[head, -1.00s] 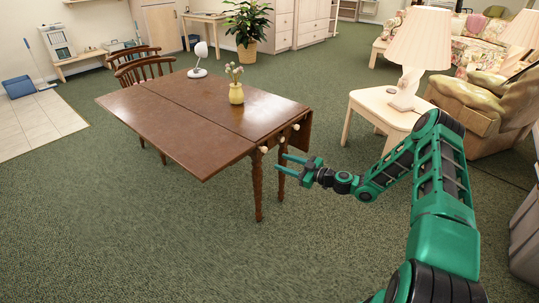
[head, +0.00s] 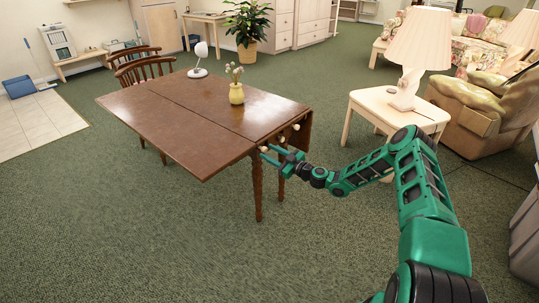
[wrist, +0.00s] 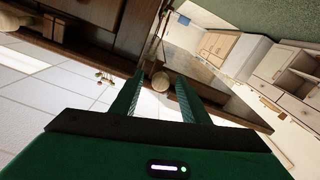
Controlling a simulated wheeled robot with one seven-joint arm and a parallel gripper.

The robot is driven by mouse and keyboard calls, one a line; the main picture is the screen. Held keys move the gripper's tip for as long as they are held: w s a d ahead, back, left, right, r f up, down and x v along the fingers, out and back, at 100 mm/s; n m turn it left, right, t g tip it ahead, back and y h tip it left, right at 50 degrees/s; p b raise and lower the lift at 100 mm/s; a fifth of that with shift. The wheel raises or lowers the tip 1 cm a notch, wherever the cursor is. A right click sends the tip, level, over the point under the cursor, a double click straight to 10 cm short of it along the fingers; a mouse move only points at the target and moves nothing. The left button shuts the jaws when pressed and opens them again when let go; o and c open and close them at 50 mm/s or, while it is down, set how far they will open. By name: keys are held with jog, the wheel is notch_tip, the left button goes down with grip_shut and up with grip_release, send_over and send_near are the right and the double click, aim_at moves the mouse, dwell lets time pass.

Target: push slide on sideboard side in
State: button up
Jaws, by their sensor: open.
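The brown wooden table (head: 190,120), the only thing here that fits the task's sideboard, has pale round knobs along its near right end. One knob (head: 264,148) is at my gripper (head: 268,153); others (head: 281,140) sit farther along that end. My gripper is open, at the table's end just below the top. In the wrist view, a pale round knob (wrist: 161,81) shows between the two green fingers, and the dark table side (wrist: 125,30) fills the upper left. I cannot tell whether the fingers touch the knob or how far any slide stands out.
A yellow vase with flowers (head: 236,94) and a white lamp (head: 198,70) stand on the table. A pale side table (head: 400,110) with a pink-white lamp (head: 407,85) stands to the right, beyond my arm. The carpet in front of the table is clear.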

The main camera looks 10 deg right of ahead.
jog(key=shift+w+a, duration=0.3)
jog(key=shift+w, duration=0.05)
jog(key=shift+c, duration=0.2)
